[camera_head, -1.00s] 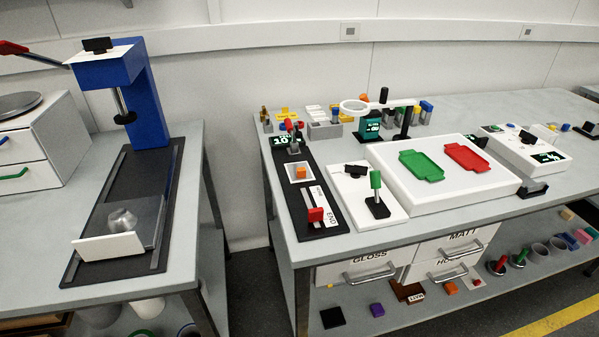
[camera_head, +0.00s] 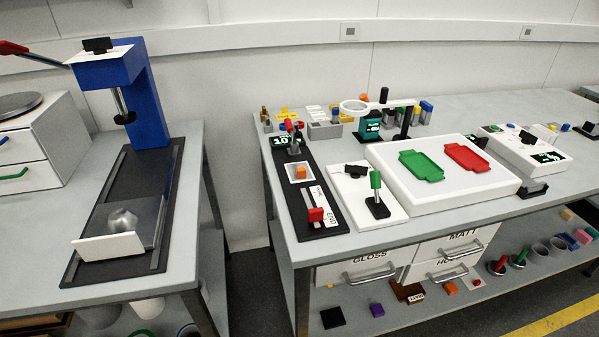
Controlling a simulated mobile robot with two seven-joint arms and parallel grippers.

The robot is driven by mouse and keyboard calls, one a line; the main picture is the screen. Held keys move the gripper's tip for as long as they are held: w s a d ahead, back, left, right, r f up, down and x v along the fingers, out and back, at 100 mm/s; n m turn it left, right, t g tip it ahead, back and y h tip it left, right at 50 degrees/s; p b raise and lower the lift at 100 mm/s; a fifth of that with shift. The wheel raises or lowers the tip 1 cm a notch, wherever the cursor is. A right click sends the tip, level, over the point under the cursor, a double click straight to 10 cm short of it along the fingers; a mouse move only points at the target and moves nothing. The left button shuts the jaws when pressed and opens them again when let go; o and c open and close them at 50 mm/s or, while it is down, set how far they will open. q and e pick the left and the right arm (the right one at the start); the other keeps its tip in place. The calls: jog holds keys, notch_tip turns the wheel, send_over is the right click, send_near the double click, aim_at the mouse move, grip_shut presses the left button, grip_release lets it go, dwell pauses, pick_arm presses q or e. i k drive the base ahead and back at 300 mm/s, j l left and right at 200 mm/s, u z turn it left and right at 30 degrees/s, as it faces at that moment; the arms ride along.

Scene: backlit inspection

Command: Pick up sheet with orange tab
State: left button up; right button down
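I cannot make out for certain a sheet with an orange tab. The nearest match is a small white square (camera_head: 291,180) with an orange block (camera_head: 300,172) on it, lying in the black tray (camera_head: 335,229) at the left end of the right bench. White plates with black clips also show: one on top of the blue press (camera_head: 98,56) and one (camera_head: 345,192) beside the light box. Neither of my grippers is in view.
A white light box (camera_head: 482,199) on the right bench (camera_head: 262,141) carries a green tray (camera_head: 421,166) and a red tray (camera_head: 467,157). A magnifier ring (camera_head: 344,107) stands behind it. A gap separates the benches. Drawers (camera_head: 354,269) and a loaded lower shelf lie below.

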aim_at(301, 171)
jog(key=i+l+u, duration=0.1)
jog(key=l+u, duration=0.35)
jog(key=l, duration=0.35)
jog(key=l+u, duration=0.4)
jog(key=l, duration=0.35)
